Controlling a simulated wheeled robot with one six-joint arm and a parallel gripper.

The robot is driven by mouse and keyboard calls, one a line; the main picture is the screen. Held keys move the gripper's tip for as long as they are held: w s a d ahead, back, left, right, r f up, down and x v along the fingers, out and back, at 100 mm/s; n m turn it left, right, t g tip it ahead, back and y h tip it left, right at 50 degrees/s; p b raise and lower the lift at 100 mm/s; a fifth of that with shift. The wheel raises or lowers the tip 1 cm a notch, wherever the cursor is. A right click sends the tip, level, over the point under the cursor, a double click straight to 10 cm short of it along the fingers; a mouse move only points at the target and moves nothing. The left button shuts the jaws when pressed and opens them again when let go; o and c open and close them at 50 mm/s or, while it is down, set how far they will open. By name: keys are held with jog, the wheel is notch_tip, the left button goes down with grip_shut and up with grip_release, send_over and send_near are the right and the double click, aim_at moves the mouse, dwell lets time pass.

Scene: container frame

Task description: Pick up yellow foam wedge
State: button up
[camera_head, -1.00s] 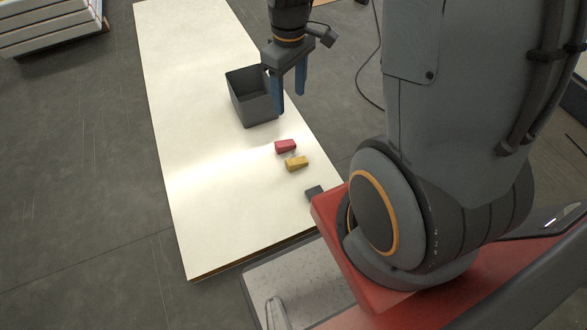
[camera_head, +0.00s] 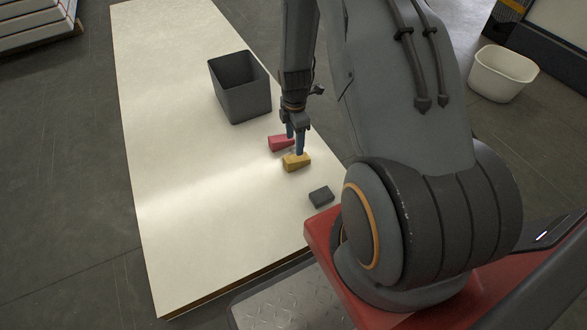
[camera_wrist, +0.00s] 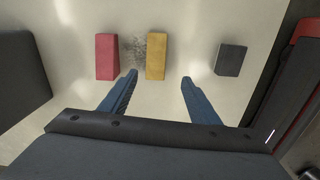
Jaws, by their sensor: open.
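The yellow foam wedge (camera_head: 294,163) lies on the pale board near its right edge. In the wrist view the yellow wedge (camera_wrist: 157,52) stands ahead of my fingers, toward the left side of the gap between them. My gripper (camera_head: 295,142) is right above or beside the wedge in the head view, with its blue fingers pointing down. In the wrist view my gripper (camera_wrist: 159,79) is open with nothing between its fingers. Whether a finger touches the wedge, I cannot tell.
A red wedge (camera_head: 279,143) lies close beside the yellow one. A small grey speckled tuft (camera_wrist: 136,48) sits between them. A dark block (camera_head: 321,196) lies nearer me. A dark open bin (camera_head: 226,97) stands behind. The pale board (camera_head: 180,210) is clear at left.

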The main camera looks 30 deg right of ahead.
jog(key=n+b, duration=0.1)
jog(key=b, duration=0.1)
send_over(296, 158)
notch_tip(296, 158, down, 6)
jog(key=shift+s+a+f, duration=0.1)
jog(key=shift+a+f, duration=0.05)
jog(key=shift+f+b, duration=1.85)
jog(key=shift+f, duration=0.95)
jog(key=shift+c, duration=0.2)
jog(key=c, duration=1.1)
